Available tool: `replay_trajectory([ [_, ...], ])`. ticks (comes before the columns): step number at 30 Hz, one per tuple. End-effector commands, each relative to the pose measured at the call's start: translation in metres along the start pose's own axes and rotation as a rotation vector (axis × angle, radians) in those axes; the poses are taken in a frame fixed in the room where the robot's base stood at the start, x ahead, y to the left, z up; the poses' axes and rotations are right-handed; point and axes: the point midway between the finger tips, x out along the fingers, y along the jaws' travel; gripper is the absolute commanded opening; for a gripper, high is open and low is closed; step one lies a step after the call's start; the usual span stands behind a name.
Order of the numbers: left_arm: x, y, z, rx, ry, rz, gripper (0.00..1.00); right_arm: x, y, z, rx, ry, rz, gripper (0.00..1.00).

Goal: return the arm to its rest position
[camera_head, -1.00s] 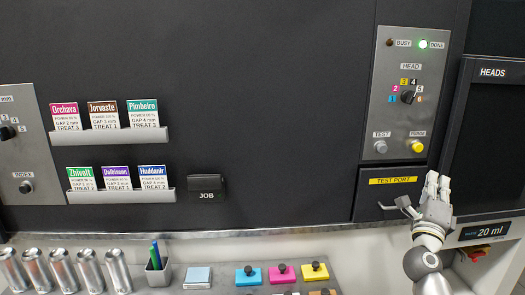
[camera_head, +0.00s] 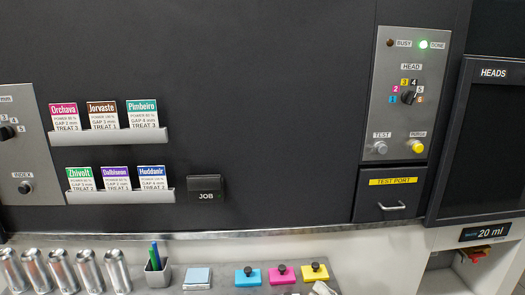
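My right gripper (camera_head: 322,288) shows only as a pale fingertip at the bottom edge, just below the yellow block. The rest of it is cut off, so whether it is open or shut cannot be seen. My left gripper is not in view.
The test port drawer (camera_head: 392,206) looks shut and its handle is clear. The green DONE lamp (camera_head: 423,44) is lit. Silver cans (camera_head: 62,270), a pen cup (camera_head: 157,272), a light-blue pad (camera_head: 197,277) and a yellow block (camera_head: 314,272) stand along the bottom counter.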

Motion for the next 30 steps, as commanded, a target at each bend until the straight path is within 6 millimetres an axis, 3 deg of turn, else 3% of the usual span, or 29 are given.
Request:
replay_trajectory([
  [1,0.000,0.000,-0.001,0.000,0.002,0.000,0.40,-0.013,0.001,0.033,-0.046,-0.101,0.040,0.00],
  [3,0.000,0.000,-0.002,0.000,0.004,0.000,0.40,-0.034,0.006,0.072,-0.112,-0.240,0.103,0.00],
  [6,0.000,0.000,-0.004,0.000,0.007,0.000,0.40,-0.072,0.018,0.121,-0.190,-0.433,0.208,0.00],
  [9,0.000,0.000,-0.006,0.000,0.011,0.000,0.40,-0.112,0.030,0.154,-0.245,-0.596,0.312,0.00],
  [15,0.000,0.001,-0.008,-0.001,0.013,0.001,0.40,-0.185,0.047,0.189,-0.298,-0.833,0.491,0.00],
  [22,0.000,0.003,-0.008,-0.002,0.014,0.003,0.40,-0.260,0.055,0.205,-0.313,-1.035,0.671,0.00],
  [30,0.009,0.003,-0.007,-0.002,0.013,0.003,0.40,-0.235,0.101,0.262,-0.306,-1.051,0.660,0.00],
])
